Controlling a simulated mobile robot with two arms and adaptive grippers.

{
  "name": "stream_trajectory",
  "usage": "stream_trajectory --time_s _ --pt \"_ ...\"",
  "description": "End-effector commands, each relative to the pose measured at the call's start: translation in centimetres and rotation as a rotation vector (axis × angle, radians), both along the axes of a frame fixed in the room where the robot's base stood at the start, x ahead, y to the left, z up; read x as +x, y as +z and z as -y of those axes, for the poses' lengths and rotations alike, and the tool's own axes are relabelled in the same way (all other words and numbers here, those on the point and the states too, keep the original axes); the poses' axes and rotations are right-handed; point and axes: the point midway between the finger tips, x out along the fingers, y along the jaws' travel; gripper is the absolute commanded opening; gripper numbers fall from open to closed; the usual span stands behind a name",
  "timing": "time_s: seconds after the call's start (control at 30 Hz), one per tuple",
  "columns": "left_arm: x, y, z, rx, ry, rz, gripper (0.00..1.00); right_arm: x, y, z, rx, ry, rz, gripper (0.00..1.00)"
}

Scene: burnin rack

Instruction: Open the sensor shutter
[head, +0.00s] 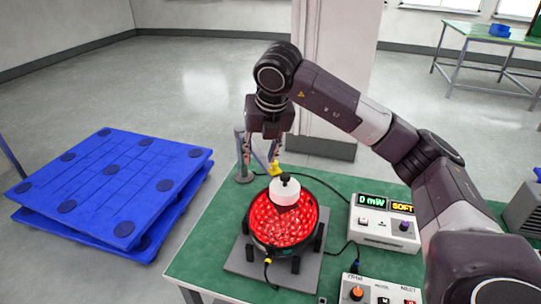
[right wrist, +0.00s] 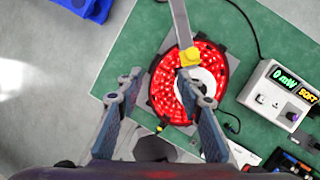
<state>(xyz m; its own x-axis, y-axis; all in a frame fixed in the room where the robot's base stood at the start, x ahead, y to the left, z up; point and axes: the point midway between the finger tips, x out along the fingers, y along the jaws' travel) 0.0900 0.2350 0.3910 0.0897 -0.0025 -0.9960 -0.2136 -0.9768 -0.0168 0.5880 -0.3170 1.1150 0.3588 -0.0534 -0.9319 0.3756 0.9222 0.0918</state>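A round lamp glowing red (head: 268,224) stands on a grey plate on the green bench, with a white cap with a black knob (head: 285,192) over it. Behind it, a grey post (head: 242,160) carries a bar with a yellow end piece (head: 274,169). In the right wrist view the bar ends in this yellow piece (right wrist: 191,57) over the lamp's edge (right wrist: 165,85), near the right fingertip. My right gripper (head: 261,162) points down by the post. Its fingers (right wrist: 160,86) are apart with nothing between them. I cannot tell whether it touches the bar. My left gripper is not in view.
A meter box (head: 385,226) reads "0 mW" and "SOFT" on the right of the lamp. A control box with knobs (head: 378,291) stands at the front. Black cables lie on the bench. Blue pallets (head: 110,183) lie on the floor at left.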

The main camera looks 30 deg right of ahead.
Motion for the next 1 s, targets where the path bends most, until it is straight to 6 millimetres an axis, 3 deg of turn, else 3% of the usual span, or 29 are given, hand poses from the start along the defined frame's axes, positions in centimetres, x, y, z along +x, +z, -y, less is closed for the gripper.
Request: stream_trajectory --time_s 0.03,0.1,0.2,0.7,1.0 --pt "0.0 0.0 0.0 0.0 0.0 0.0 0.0 -0.2 0.8 1.8 -0.039 -0.045 -0.001 0.34" --pt "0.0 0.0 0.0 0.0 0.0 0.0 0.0 -0.5 1.5 3.4 -0.076 -0.093 -0.007 0.34" --pt "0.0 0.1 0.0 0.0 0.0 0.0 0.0 -0.7 1.6 4.5 -0.098 -0.122 -0.012 0.34" --pt "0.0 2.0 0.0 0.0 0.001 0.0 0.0 1.5 -4.7 5.7 -0.097 -0.12 -0.015 0.34" --pt "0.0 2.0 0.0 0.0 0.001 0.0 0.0 1.8 -5.5 5.8 -0.097 -0.118 -0.012 0.34"
